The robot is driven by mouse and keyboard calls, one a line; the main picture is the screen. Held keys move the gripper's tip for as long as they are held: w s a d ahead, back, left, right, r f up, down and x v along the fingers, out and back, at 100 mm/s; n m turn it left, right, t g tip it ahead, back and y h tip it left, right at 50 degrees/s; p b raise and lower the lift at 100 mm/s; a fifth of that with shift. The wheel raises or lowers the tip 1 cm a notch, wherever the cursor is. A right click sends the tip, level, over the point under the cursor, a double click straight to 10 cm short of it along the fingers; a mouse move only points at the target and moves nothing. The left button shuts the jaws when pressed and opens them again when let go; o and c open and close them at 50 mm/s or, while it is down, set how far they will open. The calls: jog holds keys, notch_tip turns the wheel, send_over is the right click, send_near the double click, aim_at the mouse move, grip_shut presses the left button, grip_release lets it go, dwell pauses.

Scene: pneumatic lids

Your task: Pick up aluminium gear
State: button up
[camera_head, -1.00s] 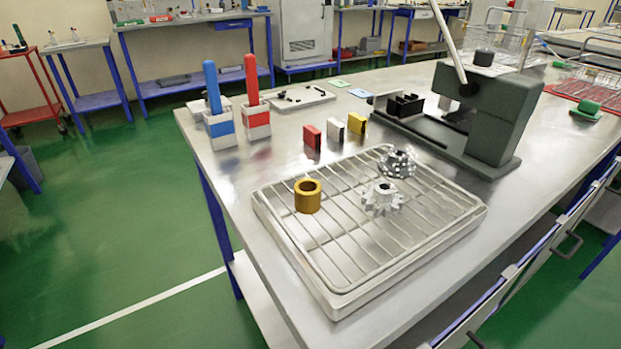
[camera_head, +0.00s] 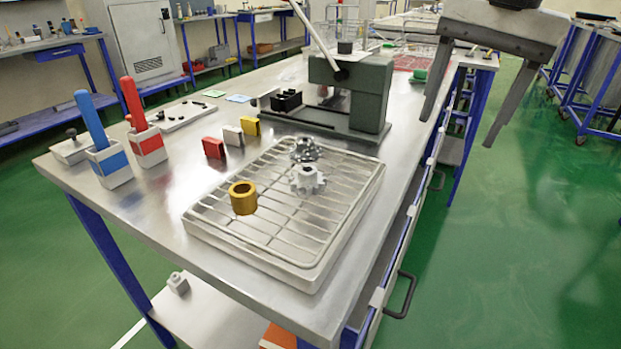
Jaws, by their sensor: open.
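A pale silver gear (camera_head: 307,180), which looks like the aluminium one, lies on the wire rack of a metal tray (camera_head: 251,254) on the workbench. A darker grey gear (camera_head: 305,149) lies just behind it, close by. A brass-coloured ring (camera_head: 243,198) stands on the rack to the left. My gripper (camera_head: 466,121) hangs at the upper right, beyond the bench's right edge. Its two fingers point down and are wide apart, with nothing between them. It is well away from the gears.
A dark green press (camera_head: 352,92) with a raised lever stands behind the tray. Red (camera_head: 213,148), white (camera_head: 233,136) and yellow (camera_head: 250,126) blocks sit left of it. Blue-handled (camera_head: 90,120) and red-handled (camera_head: 133,104) tools stand in holders at the bench's left. Green floor is open at right.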

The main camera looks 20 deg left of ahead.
jog(key=s+a+r, duration=0.3)
jog(key=a+r, duration=0.2)
jog(key=a, duration=0.5)
notch_tip(320, 180, up, 4)
jog(key=r+m+g+h, duration=0.1)
send_over(308, 169)
jog(key=f, duration=1.2)
jog(key=shift+w+a+f, duration=0.1)
jog(key=shift+a+f, duration=0.1)
jog(key=shift+f, duration=0.05)
jog(key=shift+d+f, duration=0.2)
jog(key=shift+f, duration=2.45)
jog(key=c, duration=1.2)
